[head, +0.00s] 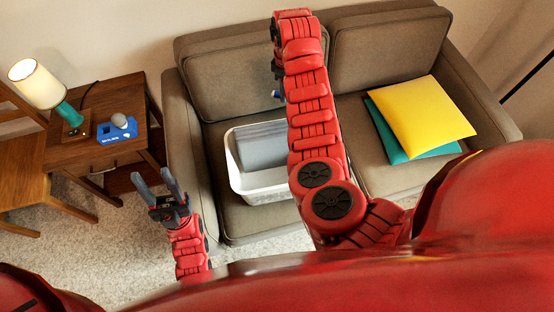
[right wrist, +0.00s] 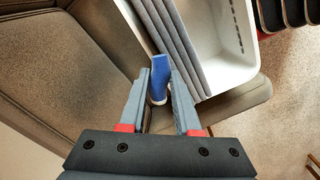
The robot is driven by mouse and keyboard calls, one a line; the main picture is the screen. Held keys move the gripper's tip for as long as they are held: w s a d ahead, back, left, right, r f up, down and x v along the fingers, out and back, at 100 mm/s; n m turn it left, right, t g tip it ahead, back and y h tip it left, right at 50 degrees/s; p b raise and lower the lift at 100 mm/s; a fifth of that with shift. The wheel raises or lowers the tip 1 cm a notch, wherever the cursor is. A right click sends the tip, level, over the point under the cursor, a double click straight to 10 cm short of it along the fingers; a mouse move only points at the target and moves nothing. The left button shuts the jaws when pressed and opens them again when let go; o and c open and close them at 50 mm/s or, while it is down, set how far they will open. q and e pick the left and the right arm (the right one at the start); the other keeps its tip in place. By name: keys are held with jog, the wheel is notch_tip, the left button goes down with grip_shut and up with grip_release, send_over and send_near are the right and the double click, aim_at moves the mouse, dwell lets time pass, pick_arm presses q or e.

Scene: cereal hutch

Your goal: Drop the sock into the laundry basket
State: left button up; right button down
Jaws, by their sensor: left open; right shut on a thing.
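The blue sock (right wrist: 160,68), with a whitish lower part, is between the fingers of my right gripper (right wrist: 160,84), which is shut on it. In the head view a small bit of the blue sock (head: 277,94) shows beside my right arm, which hides most of that gripper. The white laundry basket (head: 262,193) stands on the sofa seat with grey folded cloth in it, partly behind my right arm. In the right wrist view the basket (right wrist: 233,85) is to the right of the sock. My left gripper (head: 153,176) is open and empty, left of the sofa.
The brown sofa (head: 235,219) holds a yellow cushion (head: 420,115) and a teal cushion (head: 393,146) at right. A wooden side table (head: 75,152) at left carries a lamp (head: 38,84) and a blue object (head: 118,132). A wooden chair (head: 20,175) stands beside it.

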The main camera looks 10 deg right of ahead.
jog(key=s+f+n+b, duration=0.4)
jog(key=s+f+n, duration=0.2)
jog(key=f, duration=0.5)
jog(key=s, duration=0.2)
jog(key=shift+s+d+f+n+b, duration=0.3)
jog(key=shift+f+b, duration=0.05)
jog(key=shift+b, duration=0.05)
jog(key=c, duration=0.5)
grip_release()
jog(key=shift+c, duration=0.2)
